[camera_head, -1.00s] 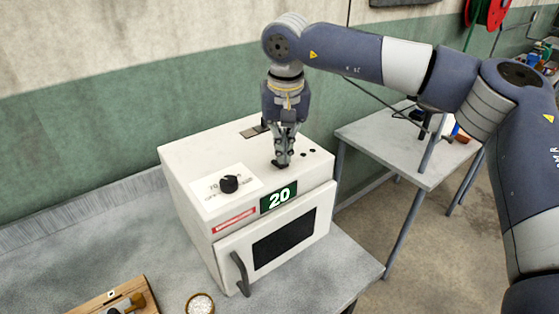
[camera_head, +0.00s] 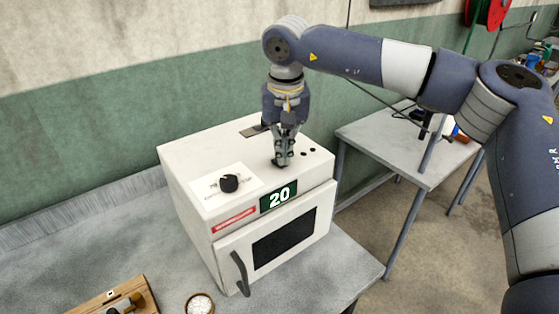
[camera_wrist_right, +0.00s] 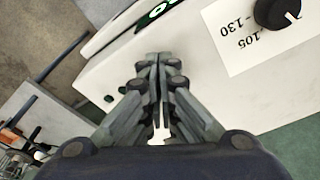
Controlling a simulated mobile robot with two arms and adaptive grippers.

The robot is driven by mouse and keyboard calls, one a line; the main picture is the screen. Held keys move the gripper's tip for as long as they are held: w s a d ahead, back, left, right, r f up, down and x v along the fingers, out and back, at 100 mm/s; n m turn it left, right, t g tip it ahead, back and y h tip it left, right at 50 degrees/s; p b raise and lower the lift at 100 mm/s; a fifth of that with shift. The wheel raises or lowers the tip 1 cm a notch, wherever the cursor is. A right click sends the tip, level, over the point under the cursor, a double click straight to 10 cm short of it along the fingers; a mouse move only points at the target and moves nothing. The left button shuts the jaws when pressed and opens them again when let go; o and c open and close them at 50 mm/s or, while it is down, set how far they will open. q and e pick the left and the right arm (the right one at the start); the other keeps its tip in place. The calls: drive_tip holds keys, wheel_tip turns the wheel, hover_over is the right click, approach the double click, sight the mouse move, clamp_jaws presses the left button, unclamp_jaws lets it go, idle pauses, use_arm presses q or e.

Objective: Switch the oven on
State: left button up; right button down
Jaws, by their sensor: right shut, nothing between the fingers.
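The oven (camera_head: 190,168) is a white box with a dark door window, a grey handle (camera_head: 240,272) and a green display (camera_head: 278,196) reading 20. A black knob (camera_head: 229,183) sits on a white label on its top; it also shows in the right wrist view (camera_wrist_right: 278,12). My right gripper (camera_head: 281,163) points down at the oven's top, right of the knob, shut and empty. Its fingertips (camera_wrist_right: 157,62) hide the spot beneath them, and I cannot tell whether they touch the surface. Small dark buttons (camera_head: 308,151) show to their right. My left gripper is not in view.
The oven stands on a grey table (camera_head: 110,245). A small bowl of white grain (camera_head: 199,304) and a wooden box (camera_head: 120,300) lie at the front. A second grey table (camera_head: 375,140) stands to the right. The table left of the oven is clear.

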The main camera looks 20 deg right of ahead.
drive_tip(key=shift+f+b, duration=0.4)
drive_tip(key=shift+f, duration=0.3)
drive_tip(key=shift+r, duration=0.2)
wheel_tip(320, 180, up, 7)
drive_tip(key=p, duration=0.5)
drive_tip(key=shift+f+p, duration=0.1)
drive_tip(key=shift+p, duration=0.2)
drive_tip(key=shift+f, duration=0.1)
